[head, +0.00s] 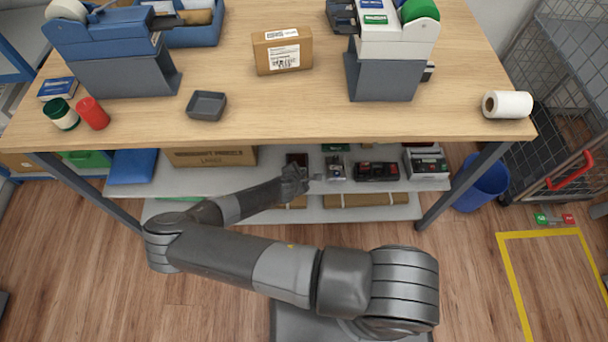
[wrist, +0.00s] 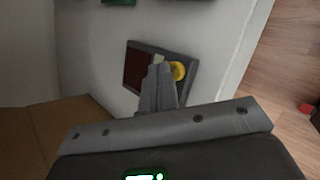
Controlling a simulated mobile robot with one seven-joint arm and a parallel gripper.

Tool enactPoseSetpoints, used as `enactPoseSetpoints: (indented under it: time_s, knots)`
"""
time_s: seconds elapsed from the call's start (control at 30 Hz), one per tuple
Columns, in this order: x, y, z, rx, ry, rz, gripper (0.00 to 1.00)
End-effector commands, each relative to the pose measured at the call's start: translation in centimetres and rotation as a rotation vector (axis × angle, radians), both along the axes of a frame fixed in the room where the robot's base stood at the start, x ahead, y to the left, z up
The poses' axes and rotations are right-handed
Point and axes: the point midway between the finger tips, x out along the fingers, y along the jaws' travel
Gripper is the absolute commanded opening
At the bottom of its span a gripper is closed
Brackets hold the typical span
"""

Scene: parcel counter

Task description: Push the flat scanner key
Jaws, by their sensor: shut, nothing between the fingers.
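The flat scanner (wrist: 133,65) in the wrist view is a dark grey slab with a dark red window and a round yellow key (wrist: 178,71) at its right end. A small pale patch shows beside the key. My gripper (wrist: 159,68) is shut and empty, its fingertips over the scanner just left of the yellow key and partly covering that area. Whether they touch it I cannot tell. In the head view my gripper (head: 296,176) is at the shelf under the counter, in front of a small dark red-topped unit (head: 297,158) that looks like the same scanner.
On the shelf (head: 240,177) stand a cardboard box (head: 212,156) to the left, and a small grey device (head: 335,168) and a dark unit with coloured buttons (head: 377,170) to the right. The counter's front edge (head: 280,142) overhangs the shelf. A blue bin (head: 483,184) stands right.

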Motion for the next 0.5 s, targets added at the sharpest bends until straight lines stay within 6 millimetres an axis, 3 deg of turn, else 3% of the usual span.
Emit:
enactPoseSetpoints:
  time_s: [0.23,0.5]
  knots:
    - [0.0,0.0,0.4,0.001,-0.001,0.000,0.00]
    - [0.0,0.1,3.0,0.003,0.000,-0.002,0.00]
